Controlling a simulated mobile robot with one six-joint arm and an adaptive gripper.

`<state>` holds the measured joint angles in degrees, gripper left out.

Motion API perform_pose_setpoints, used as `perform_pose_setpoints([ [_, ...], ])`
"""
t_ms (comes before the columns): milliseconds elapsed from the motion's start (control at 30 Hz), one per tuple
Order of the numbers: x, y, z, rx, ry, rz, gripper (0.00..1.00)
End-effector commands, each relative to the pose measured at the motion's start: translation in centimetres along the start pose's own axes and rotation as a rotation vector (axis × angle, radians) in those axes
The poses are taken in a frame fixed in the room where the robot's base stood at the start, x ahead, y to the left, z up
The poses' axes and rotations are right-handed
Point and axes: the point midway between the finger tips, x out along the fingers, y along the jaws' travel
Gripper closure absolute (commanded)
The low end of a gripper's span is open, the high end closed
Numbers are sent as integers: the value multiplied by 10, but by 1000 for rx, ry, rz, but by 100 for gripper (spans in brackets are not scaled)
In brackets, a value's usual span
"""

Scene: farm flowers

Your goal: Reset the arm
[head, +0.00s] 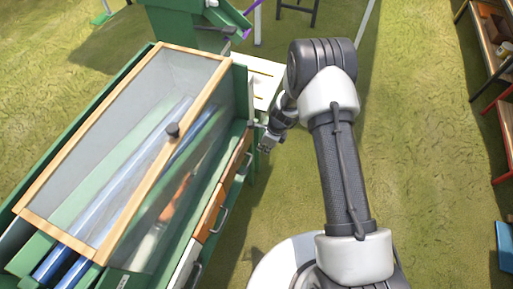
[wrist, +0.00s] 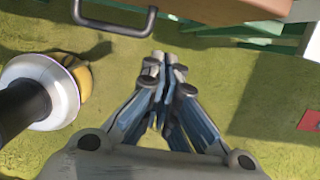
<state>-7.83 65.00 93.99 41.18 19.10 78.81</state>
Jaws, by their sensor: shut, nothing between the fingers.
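My gripper (head: 267,141) is beside the right side of the green cabinet (head: 240,92), near its drawer fronts, in the head view. In the wrist view my gripper (wrist: 160,62) points toward the top of the picture, its fingers together with nothing between them. My arm is bent, reaching up from the base and back down toward the cabinet. In the wrist view a dark drawer handle (wrist: 114,27) and a brown drawer front (wrist: 215,10) lie just beyond the fingertips; I cannot tell whether they touch.
A glass lid (head: 150,125) with a wooden frame and dark knob covers the cabinet's top, over blue tubes. A white-topped table (head: 262,75) stands behind my gripper. Shelving (head: 490,45) is at the far right. Grass (head: 430,150) right of my arm is clear.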

Motion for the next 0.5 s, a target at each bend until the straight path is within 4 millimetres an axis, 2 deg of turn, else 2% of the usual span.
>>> perform_pose_setpoints([
  [33, -22, -2, 6, -3, -5, -6, 100],
  [200, -60, -1, 5, -2, -4, -5, 100],
  [333, -81, -1, 4, -2, -3, -4, 100],
  [500, -94, 0, 4, -3, -2, -2, 100],
])
